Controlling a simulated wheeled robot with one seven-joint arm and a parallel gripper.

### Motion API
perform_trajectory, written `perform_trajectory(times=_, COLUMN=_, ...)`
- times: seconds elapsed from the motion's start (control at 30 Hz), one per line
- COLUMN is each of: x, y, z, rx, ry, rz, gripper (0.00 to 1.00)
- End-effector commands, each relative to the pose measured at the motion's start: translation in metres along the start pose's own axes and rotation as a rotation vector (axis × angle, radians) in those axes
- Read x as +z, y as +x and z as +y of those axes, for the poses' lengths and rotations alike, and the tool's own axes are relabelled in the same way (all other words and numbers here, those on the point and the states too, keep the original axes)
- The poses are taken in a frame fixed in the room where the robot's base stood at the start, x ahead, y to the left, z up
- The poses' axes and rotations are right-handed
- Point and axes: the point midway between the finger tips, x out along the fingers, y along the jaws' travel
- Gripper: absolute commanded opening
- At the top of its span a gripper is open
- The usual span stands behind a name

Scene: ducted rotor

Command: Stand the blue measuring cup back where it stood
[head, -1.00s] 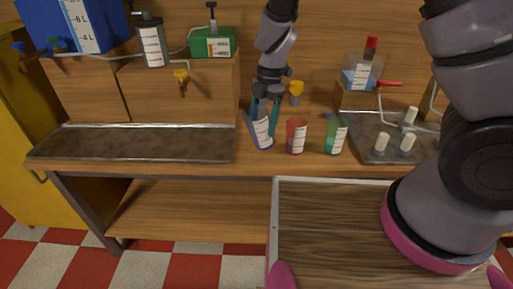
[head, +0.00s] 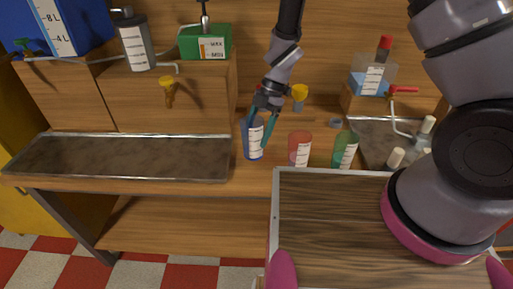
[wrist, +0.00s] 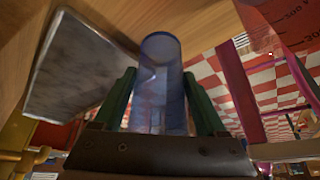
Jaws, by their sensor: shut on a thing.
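The blue measuring cup (head: 253,142) has a white label and stands close to upright on the wooden worktop or just above it; I cannot tell which. My gripper (head: 263,120) has its teal fingers around it, one on each side. In the wrist view the see-through blue cup (wrist: 160,75) sits between the two green fingers of my gripper (wrist: 165,105). A red measuring cup (head: 300,148) stands to its right, apart from it, and a green measuring cup (head: 345,150) stands further right.
A metal tray (head: 120,157) lies to the left. A metal plate with pale pegs and a tap stands on the right (head: 372,150). Behind are a green box (head: 205,45) and a flask with blue liquid (head: 372,78). The wooden-topped cart (head: 340,215) is in front.

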Motion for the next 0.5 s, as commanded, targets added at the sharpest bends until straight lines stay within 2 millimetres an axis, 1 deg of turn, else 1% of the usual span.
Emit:
perform_trajectory(times=0.17, x=0.009, y=0.018, z=0.0, rx=-0.002, ry=0.002, rz=0.0, gripper=0.09)
perform_trajectory(times=0.33, x=0.019, y=0.04, z=0.0, rx=-0.001, ry=0.002, rz=0.0, gripper=0.09)
perform_trajectory(times=0.4, x=0.021, y=0.044, z=0.001, rx=0.001, ry=0.001, rz=0.0, gripper=0.09)
perform_trajectory(times=0.5, x=0.022, y=0.045, z=0.001, rx=0.002, ry=-0.001, rz=-0.001, gripper=0.09)
